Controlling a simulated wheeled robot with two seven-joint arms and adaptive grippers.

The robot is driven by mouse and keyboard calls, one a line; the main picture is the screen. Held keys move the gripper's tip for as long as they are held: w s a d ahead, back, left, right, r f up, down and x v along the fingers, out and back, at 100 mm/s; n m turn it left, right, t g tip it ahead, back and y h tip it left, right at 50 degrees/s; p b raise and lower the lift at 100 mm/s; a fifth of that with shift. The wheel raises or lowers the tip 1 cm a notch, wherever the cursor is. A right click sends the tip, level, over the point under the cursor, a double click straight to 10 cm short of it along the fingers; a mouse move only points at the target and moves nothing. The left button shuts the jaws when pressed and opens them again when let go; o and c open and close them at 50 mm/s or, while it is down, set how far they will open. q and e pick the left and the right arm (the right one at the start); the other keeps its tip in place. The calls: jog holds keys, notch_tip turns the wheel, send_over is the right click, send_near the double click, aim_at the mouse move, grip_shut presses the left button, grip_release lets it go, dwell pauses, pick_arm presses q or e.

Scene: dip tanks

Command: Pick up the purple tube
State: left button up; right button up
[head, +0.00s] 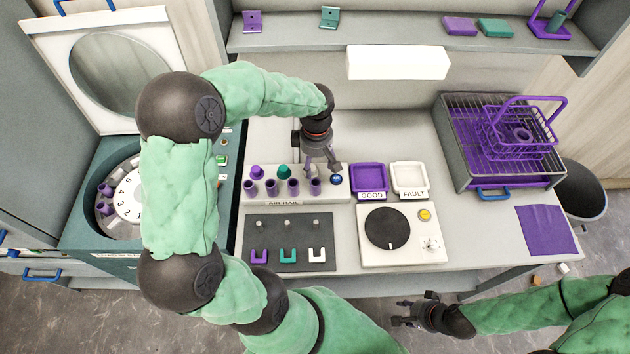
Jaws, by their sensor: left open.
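Several purple tubes stand in the white air rail (340,196). The rightmost purple tube (316,186) is just below my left gripper (322,170), which is open and points down at the rail's right part. I cannot tell whether its fingers touch anything. Other purple tubes (271,187) stand to the left in the same row. Behind them are a purple-topped piece (257,172) and a teal-topped one (284,171). My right gripper (398,312) is open and empty, in front of the bench.
A purple GOOD tray (370,164) and white FAULT tray (427,193) lie right of the rail. A white dial unit (368,252) and grey board (245,262) are in front. A round carousel (125,233) is left.

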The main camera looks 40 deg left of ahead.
pick_arm(q)
send_over(315, 184)
notch_tip(315, 184, down, 5)
jog(key=shift+s+d+f+b, duration=0.1)
jog(key=shift+s+d+f, duration=0.05)
jog(key=shift+f, duration=0.8)
jog(key=shift+s+d+f+b, duration=0.1)
jog(key=shift+s+f, duration=0.1)
jog(key=shift+f, duration=0.75)
jog(key=shift+s+d+f+b, duration=0.1)
jog(key=shift+s+d+f, duration=0.05)
jog(key=shift+f, duration=0.8)
grip_shut()
